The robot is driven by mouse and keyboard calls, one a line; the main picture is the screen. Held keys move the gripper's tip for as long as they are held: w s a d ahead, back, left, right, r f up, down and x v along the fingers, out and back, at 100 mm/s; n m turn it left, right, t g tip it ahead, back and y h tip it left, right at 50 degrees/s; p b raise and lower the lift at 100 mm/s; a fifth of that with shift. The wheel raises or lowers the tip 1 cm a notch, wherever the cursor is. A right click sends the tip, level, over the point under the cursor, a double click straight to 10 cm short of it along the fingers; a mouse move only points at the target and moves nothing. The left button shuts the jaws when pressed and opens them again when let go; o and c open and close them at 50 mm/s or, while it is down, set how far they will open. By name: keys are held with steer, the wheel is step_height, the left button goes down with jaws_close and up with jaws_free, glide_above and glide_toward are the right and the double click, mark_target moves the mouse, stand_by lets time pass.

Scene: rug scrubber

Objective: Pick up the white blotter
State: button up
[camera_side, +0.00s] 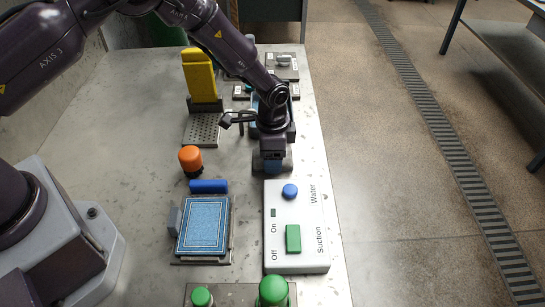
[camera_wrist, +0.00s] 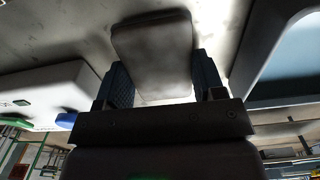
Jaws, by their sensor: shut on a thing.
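The white blotter (camera_wrist: 153,50) shows in the wrist view as a pale, grey-shaded block with rounded corners, between the two blue-grey fingers of my gripper (camera_wrist: 160,75). My gripper is shut on it. In the side view, my gripper (camera_side: 272,163) points down just behind the white control panel, and the blotter is mostly hidden there. I cannot tell whether the blotter touches the table.
The white control panel (camera_side: 296,256) has a blue knob (camera_side: 290,191) and a green switch (camera_side: 293,238). A blue rug (camera_side: 204,224) lies on a framed plate. A blue roller (camera_side: 208,186), orange knob (camera_side: 190,160) and yellow stand (camera_side: 200,76) are at left. The left table (camera_side: 130,130) is clear.

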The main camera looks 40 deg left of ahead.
steer(key=shift+r, duration=0.1)
steer(key=shift+r, duration=0.5)
steer(key=s+a+r, duration=0.3)
steer(key=s+r, duration=0.9)
steer(key=s, duration=0.1)
steer(key=shift+s, duration=0.35)
steer(key=shift+a+f, duration=0.1)
steer(key=shift+o, duration=1.2)
steer(key=shift+c, duration=1.1)
